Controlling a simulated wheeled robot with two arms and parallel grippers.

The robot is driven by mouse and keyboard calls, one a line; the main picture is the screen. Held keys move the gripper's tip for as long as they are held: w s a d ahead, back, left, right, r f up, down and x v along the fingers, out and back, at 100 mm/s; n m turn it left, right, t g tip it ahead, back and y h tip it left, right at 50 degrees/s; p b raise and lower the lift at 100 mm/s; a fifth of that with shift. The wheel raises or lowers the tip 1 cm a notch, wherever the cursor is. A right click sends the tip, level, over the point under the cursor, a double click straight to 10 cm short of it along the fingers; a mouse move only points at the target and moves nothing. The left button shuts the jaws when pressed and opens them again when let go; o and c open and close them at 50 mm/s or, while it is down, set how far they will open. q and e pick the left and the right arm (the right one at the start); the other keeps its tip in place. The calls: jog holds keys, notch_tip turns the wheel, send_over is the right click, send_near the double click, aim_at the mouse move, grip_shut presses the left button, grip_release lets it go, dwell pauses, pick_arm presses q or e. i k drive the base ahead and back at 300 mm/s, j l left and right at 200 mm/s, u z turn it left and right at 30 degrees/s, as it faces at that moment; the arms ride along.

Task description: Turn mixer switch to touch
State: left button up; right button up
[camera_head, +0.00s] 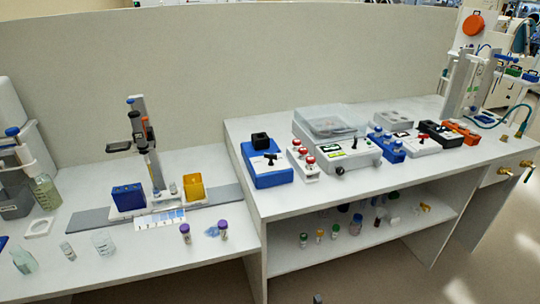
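A blue box-shaped device (265,166) that looks like the mixer stands at the left end of the higher bench. It has a black cup-like head (260,141) at its back. A small black switch (271,157) sits on the pale panel on top, towards the front. The switch is too small to tell which position it points to. Neither of my grippers shows clearly in the head view. A small dark grey tip (318,298) shows at the bottom edge, and I cannot tell what it is.
Red-knobbed bottles (303,158) stand right of the blue device, beside a grey-white balance-like instrument (338,138). More devices line the bench further right. A lower bench (140,258) at left holds a stand, racks and vials. A shelf (300,258) below holds several small bottles.

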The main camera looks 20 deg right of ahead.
aim_at(268, 155)
jog(key=i+l, duration=0.1)
jog(key=i, duration=0.3)
jog(key=i+l, duration=0.1)
jog(key=i, duration=0.35)
jog(key=l+z, duration=0.05)
